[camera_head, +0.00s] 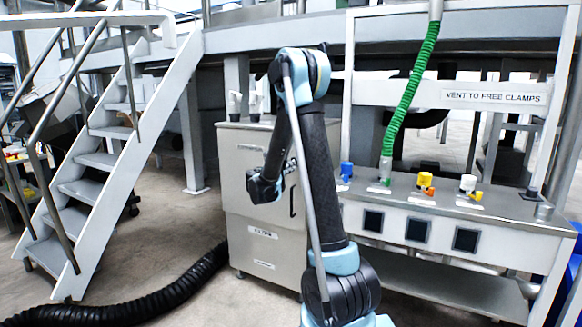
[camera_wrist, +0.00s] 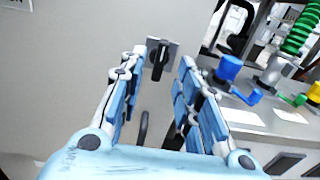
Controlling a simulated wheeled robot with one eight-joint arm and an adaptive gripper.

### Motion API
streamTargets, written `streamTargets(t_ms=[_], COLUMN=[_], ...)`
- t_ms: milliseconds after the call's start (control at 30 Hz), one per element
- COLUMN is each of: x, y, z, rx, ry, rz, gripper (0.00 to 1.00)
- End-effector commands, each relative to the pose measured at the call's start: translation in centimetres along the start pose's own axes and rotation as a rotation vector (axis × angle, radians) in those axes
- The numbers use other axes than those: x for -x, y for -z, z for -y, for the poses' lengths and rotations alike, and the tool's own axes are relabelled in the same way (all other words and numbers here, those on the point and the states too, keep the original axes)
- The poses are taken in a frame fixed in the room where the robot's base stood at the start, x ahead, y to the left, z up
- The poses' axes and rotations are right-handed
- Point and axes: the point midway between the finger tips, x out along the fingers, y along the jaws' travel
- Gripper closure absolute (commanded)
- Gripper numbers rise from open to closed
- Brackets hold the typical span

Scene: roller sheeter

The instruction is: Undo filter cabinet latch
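The filter cabinet (camera_head: 240,205) is a pale grey box with labels on its front, standing behind my arm in the head view. In the wrist view its grey front (camera_wrist: 70,80) fills the left side. The latch (camera_wrist: 158,62) is a dark lever on a small square plate, pointing roughly downward. My gripper (camera_wrist: 163,60) is open, with its blue fingers on either side of the latch in the picture. I cannot tell how far the fingertips are from it. A dark curved door handle (camera_wrist: 143,128) shows between the fingers.
A bench (camera_head: 400,195) with blue, yellow and white valves and a green hose (camera_head: 410,90) stands right of the cabinet. Metal stairs (camera_head: 110,140) rise at left. A black corrugated hose (camera_head: 150,305) lies on the floor.

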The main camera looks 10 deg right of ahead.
Motion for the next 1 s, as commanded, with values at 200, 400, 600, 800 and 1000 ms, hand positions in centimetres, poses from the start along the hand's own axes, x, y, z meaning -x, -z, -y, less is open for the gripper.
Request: streamTargets(t_ms=[200, 400, 600, 800, 1000], x=[-3.4, -4.8, -5.1, -5.1, -5.1], y=[0.0, 0.0, 0.0, 0.0, 0.0], z=[0.1, 0.0, 0.0, 0.0, 0.0], rx=[0.000, 0.000, 0.000, 0.000, -0.001], ry=[0.002, 0.001, 0.000, 0.000, -0.001], rz=[0.000, 0.000, 0.000, 0.000, 0.000], gripper=[0.69, 0.69, 0.69, 0.83, 0.99])
